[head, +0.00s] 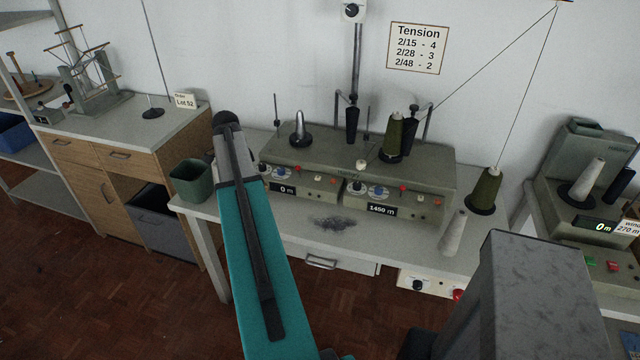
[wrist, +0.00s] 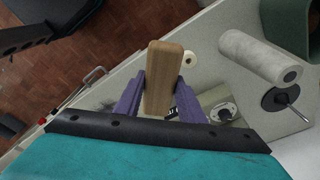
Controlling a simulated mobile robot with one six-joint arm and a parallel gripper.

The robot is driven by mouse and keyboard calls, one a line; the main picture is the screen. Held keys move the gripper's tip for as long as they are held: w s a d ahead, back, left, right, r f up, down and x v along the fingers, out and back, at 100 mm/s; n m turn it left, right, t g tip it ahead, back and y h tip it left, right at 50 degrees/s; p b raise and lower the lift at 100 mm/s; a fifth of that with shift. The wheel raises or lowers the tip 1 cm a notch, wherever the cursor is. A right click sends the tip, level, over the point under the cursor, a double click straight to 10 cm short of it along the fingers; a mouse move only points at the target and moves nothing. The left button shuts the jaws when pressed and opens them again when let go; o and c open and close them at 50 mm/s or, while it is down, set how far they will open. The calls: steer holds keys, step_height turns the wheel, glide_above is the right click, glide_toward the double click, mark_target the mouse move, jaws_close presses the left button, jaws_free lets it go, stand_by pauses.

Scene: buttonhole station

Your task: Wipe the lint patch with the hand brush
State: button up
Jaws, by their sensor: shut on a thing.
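The lint patch (head: 333,223) is a dark grey fuzzy smudge on the pale tabletop, in front of the winding machine in the head view. In the wrist view, my gripper (wrist: 162,88) has two purple fingers closed on the sides of a wooden block, the hand brush's handle (wrist: 163,65). The brush's bristles do not show. The head view does not show my gripper or the brush; my teal arm reaches up left of the lint patch. A dark smudge left of the fingers in the wrist view may be the lint.
The winding machine (head: 360,172) stands behind the patch, with cones on top. A green bin (head: 191,181) is at the table's left end. A green cone (head: 484,190) and a pale cone (head: 453,232) stand to the right. The tabletop around the lint is mostly clear.

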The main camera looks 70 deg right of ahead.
steer(key=s+d+f+m, duration=0.1)
steer(key=s+d+m, duration=0.3)
steer(key=s, duration=0.6)
steer(key=s+d+f+m+y+p, duration=0.1)
steer(key=s+d+m, duration=0.4)
steer(key=s+d, duration=0.4)
steer(key=shift+s+d+f+g, duration=0.2)
steer(key=shift+s+f+g, duration=0.1)
steer(key=shift+s+f, duration=0.15)
steer(key=shift+f, duration=0.1)
